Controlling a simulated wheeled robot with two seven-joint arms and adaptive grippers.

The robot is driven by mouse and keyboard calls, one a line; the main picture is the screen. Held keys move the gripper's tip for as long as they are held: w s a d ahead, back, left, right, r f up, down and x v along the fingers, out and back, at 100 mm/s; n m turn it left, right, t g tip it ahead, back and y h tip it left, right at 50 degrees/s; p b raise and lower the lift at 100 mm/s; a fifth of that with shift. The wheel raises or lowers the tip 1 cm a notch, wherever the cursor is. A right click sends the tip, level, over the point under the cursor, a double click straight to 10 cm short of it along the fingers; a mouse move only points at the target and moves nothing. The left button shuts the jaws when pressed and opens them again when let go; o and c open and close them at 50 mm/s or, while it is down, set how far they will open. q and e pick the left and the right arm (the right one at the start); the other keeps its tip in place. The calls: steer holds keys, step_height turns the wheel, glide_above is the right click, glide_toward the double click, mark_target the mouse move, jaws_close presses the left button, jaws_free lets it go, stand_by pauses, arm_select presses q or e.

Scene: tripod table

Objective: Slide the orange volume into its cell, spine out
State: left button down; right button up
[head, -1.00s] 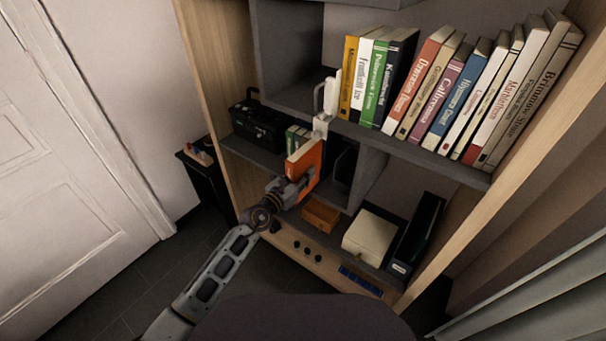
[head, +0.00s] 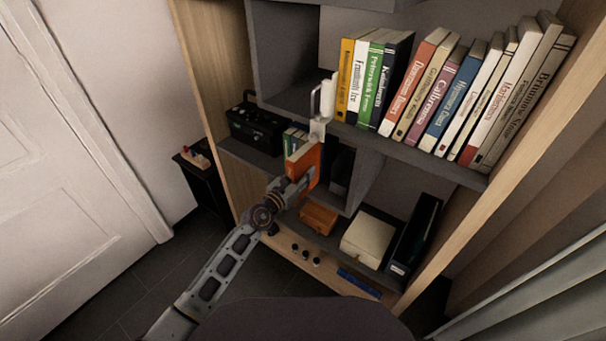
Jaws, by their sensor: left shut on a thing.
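The orange volume (head: 305,162) is held upright in my left gripper (head: 288,190), which is shut on it at its near edge. The volume stands at the front of the middle-shelf cell of the shelf unit (head: 370,172), below the upper row of books. Its pale page edges face up. Green books (head: 292,138) stand in the cell just to its left, and a dark gap lies to its right. How far the volume reaches into the cell is hard to tell. My right gripper is not in view.
A white handle-like fitting (head: 324,108) stands at the shelf edge just above the volume. A black box (head: 258,128) sits on the left. An orange-brown box (head: 319,217), a cream box (head: 370,238) and a black binder (head: 415,235) sit on the lower shelf.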

arm_select(q)
steer(key=shift+w+d+r, duration=0.15)
steer(key=shift+w+d, duration=0.25)
steer(key=shift+w, duration=0.15)
stand_by(0.4)
steer(key=c, duration=1.1)
jaws_free()
steer(key=shift+f, duration=0.2)
steer(key=shift+s+a, duration=0.1)
steer(key=shift+s+a, duration=0.25)
steer(key=shift+s, duration=0.05)
steer(key=shift+v, duration=5.5)
steer(key=shift+r, duration=0.1)
